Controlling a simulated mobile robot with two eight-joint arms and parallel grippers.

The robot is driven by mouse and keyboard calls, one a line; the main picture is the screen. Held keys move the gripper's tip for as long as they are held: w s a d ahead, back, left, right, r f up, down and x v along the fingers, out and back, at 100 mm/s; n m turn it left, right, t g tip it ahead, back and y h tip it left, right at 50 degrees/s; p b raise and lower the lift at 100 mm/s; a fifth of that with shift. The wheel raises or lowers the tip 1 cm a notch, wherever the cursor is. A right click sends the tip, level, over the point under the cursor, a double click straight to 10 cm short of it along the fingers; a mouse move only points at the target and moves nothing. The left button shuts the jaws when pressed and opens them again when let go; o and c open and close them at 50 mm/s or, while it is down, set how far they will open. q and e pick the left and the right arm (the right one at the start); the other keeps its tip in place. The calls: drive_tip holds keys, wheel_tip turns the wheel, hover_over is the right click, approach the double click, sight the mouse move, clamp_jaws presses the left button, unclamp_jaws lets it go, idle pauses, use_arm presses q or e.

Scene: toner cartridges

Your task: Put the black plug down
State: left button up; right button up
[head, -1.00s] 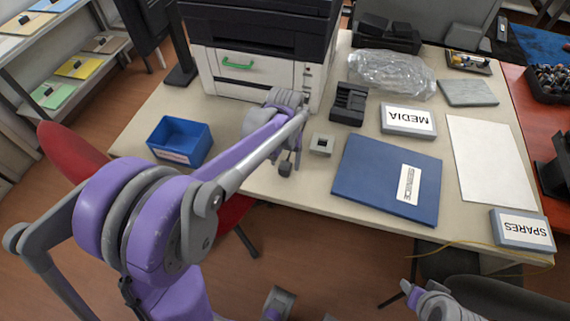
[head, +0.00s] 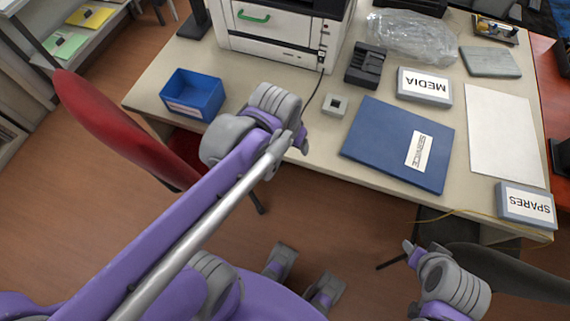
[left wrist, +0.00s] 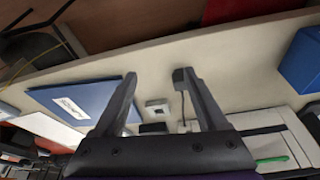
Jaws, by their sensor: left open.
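The black plug (left wrist: 179,77) shows in the left wrist view as a small dark block with a thin cord, right beside the inner side of the right-hand fingertip. It lies over the pale table top; I cannot tell whether it touches the table or the finger. My left gripper (left wrist: 160,73) is open, its two fingers wide apart. In the head view my left gripper (head: 302,143) is over the table's front edge, and the plug is hidden behind it. The cord (head: 313,92) runs from there up to the printer. My right gripper (head: 411,252) is low, in front of the table; its jaws are unclear.
A small white socket box (head: 335,105) stands just right of the left gripper. A blue bin (head: 192,94) is to its left, a blue service folder (head: 385,140) to its right. The printer (head: 280,35) and a black holder (head: 368,65) stand behind. A red chair (head: 120,125) is at left.

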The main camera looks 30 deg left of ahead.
use_arm(q)
drive_tip(key=s+d+f+m+t, duration=0.1)
drive_tip(key=s+f, duration=0.2)
drive_tip(key=s, duration=0.2)
drive_tip(key=shift+s+d+f+t, duration=0.4)
idle(0.9)
